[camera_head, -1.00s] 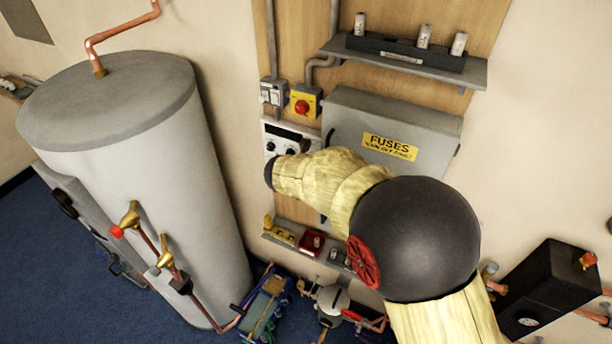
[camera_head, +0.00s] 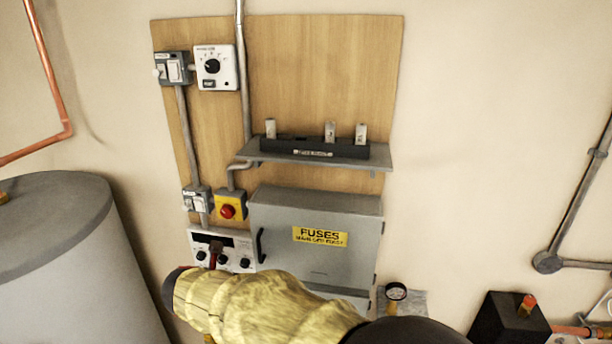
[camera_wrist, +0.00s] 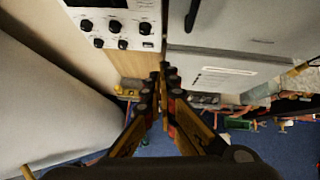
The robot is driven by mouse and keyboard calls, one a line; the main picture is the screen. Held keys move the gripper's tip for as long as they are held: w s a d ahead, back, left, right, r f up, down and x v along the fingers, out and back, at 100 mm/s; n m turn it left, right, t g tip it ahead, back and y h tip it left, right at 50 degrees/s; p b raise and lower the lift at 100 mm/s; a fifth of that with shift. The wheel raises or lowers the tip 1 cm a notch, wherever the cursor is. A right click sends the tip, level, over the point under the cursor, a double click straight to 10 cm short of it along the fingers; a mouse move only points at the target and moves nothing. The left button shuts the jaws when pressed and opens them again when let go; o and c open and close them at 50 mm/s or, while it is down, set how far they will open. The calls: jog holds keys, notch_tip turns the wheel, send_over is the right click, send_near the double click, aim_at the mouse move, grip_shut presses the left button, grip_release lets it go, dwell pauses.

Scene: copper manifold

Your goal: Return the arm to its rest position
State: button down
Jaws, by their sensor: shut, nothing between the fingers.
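My gripper (camera_wrist: 163,75) shows in the wrist view with its two dark and yellow fingers meeting at the tips, shut and empty. It points toward the wall below the white control panel (camera_wrist: 115,22) and beside the grey fuse box (camera_wrist: 225,70). In the head view my pale yellow arm crosses the lower middle, in front of the lower part of the fuse box (camera_head: 315,255).
A shelf (camera_head: 320,158) with a black fuse holder (camera_head: 315,148) sits above the fuse box. A red stop button (camera_head: 228,211) is left of it. A grey tank (camera_head: 70,260) stands at left and a black box (camera_head: 508,322) at lower right.

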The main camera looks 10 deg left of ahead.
jog(key=s+a+n+y, duration=0.3)
jog(key=a+n+y, duration=0.3)
jog(key=a+n, duration=0.6)
jog(key=s+d+f+n+g+y+b, duration=0.15)
jog(key=s+d+n+g+b, duration=0.4)
jog(key=s+d+n, duration=0.8)
jog(key=s+d+f+n+h+b, duration=0.2)
jog(key=d+f+b, duration=0.4)
jog(key=d, duration=0.8)
jog(key=s+d+f+n+t+h+b, duration=0.1)
jog(key=s+d+f+n+h+b, duration=0.2)
jog(key=d, duration=1.1)
jog(key=s+d+f+n+t+h+b, duration=0.1)
jog(key=s+d+f+n+h+b, duration=0.2)
jog(key=d+f+b, duration=0.6)
jog(key=s+d+n+b, duration=0.1)
jog(key=d+b, duration=0.3)
jog(key=d, duration=0.2)
jog(key=shift+n, duration=0.35)
jog(key=c, duration=2.5)
grip_release()
jog(key=shift+c, duration=0.2)
